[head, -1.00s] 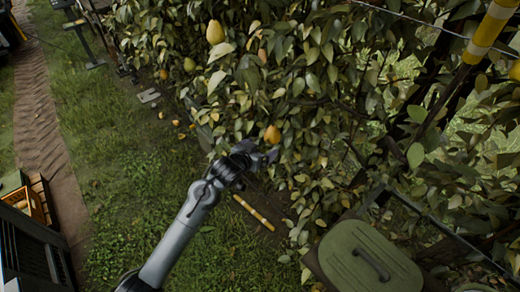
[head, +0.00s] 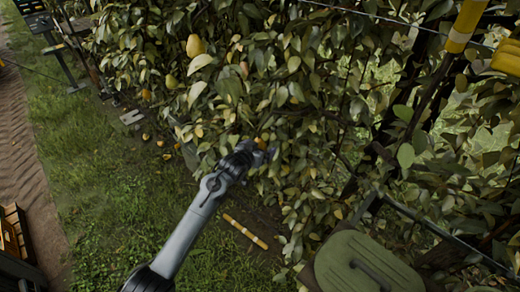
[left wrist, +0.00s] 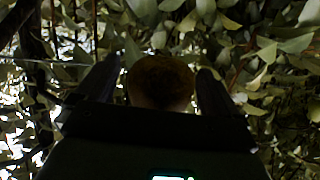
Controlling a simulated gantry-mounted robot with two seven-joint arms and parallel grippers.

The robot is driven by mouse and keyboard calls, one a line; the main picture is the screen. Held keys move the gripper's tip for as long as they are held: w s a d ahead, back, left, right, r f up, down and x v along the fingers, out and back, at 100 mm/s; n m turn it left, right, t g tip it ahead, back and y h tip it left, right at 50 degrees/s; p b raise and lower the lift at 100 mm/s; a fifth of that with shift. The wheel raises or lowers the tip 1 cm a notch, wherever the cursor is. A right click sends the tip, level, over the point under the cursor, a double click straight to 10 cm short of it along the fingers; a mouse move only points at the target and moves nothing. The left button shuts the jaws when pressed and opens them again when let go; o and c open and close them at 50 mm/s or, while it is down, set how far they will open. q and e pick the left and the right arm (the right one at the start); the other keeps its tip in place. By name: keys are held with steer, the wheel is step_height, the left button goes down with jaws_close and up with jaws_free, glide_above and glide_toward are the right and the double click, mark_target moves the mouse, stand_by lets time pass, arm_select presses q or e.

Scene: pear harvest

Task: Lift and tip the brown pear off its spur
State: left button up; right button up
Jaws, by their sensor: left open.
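The brown pear (left wrist: 160,84) shows dark and rounded in the left wrist view, between the two fingers of my left gripper (left wrist: 159,68). The fingers stand on either side of it, with a narrow gap at the right; contact at the left is hard to tell. In the head view my left gripper (head: 265,153) reaches into the leaves, and only a small orange-brown patch of the pear (head: 262,143) shows behind it. The jaws are open. The spur is hidden by leaves and shadow. My right gripper is not in view.
Dense foliage surrounds the gripper. A yellow pear (head: 195,46) hangs at upper left. A green lidded box (head: 345,262) stands at lower right. A yellow-banded stick (head: 245,231) lies on the ground. A wire (head: 350,12) crosses the top. Open grass (head: 110,195) lies at left.

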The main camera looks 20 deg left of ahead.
arm_select(q)
steer(key=shift+w+f, duration=0.15)
steer(key=shift+w, duration=0.25)
steer(key=shift+c, duration=0.4)
steer(key=c, duration=1.1)
steer(key=shift+o, duration=0.2)
steer(key=shift+s+d+g+p, duration=0.1)
steer(key=shift+s+g+p, duration=0.35)
steer(key=shift+p, duration=1.25)
steer(key=shift+g+p, duration=0.25)
steer(key=shift+p, duration=0.55)
steer(key=shift+s+d, duration=0.1)
